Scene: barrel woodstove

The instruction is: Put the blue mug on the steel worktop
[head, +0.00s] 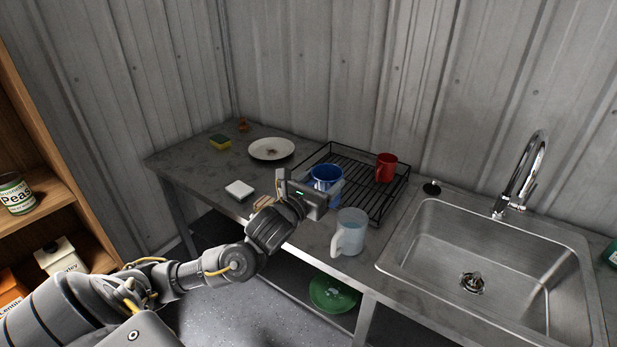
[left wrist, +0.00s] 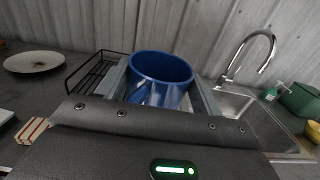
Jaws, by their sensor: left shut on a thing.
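The blue mug (head: 326,176) is at the dish rack's left part in the head view, and it fills the middle of the left wrist view (left wrist: 161,76). My left gripper (head: 318,191) is shut on the blue mug, with a finger on each side of it. The mug looks upright; I cannot tell whether it touches the rack. The steel worktop (head: 195,168) runs along the wall, with bare patches at its left end. My right gripper is not in view.
The black wire rack (head: 395,197) holds a red mug (head: 386,167). A dirty plate (head: 271,149), a white block (head: 239,190) and a yellow-green sponge (head: 220,142) lie to the left.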

